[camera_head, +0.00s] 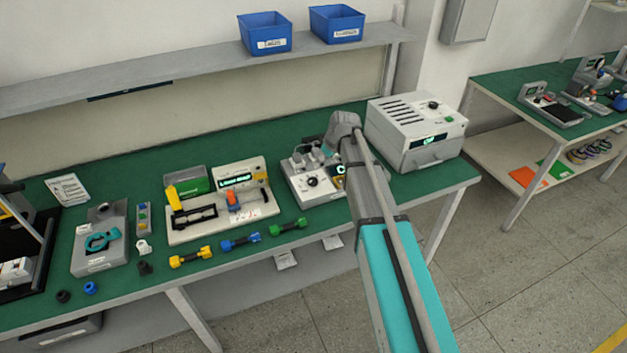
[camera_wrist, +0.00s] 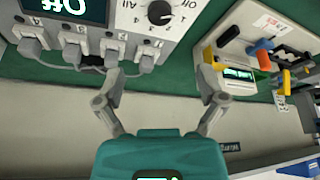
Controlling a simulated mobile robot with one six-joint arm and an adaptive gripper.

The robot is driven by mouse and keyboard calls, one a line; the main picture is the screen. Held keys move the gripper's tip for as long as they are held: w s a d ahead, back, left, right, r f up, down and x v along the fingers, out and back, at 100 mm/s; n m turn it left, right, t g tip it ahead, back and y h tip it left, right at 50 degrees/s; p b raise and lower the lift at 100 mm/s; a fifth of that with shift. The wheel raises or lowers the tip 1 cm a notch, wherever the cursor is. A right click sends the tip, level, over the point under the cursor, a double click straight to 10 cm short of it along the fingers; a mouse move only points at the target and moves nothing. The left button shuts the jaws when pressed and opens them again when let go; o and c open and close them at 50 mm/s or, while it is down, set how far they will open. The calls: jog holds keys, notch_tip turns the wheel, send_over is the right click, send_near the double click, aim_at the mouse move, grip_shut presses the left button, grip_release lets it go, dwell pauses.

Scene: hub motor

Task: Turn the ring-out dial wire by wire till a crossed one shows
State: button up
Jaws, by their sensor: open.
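The pale grey ring-out tester (camera_head: 298,189) stands on the green bench, partly hidden behind my arm. Its black dial (camera_head: 312,181) faces up. In the wrist view the tester appears upside down at the upper left, with the dial (camera_wrist: 160,13) among the marks Off, All and numbers. Its dark display (camera_wrist: 65,9) reads "Off". Several grey plugs (camera_wrist: 72,52) with cables line its edge by number labels. My gripper (camera_wrist: 162,72) is open and empty, its fingers wide apart and the dial beyond the gap.
Yellow (camera_head: 190,257), blue (camera_head: 240,242) and green (camera_head: 288,226) dumbbell-shaped parts lie along the bench front. A white oven-like box (camera_head: 400,115) stands to the right. Blue bins (camera_head: 337,25) sit on the shelf above.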

aim_at(313, 180)
jog(key=shift+b+x, duration=6.15)
jog(key=shift+x, duration=0.65)
jog(key=c, duration=1.2)
jog(key=shift+o, duration=0.2)
jog(key=shift+m, duration=0.4)
jog(key=m+h, duration=0.1)
jog(key=m, duration=0.2)
jog(key=shift+s+t, duration=0.1)
jog(key=shift+t, duration=0.3)
jog(key=shift+a+m+h, duration=0.1)
jog(key=shift+m+h, duration=0.8)
jog(key=shift+m, duration=1.1)
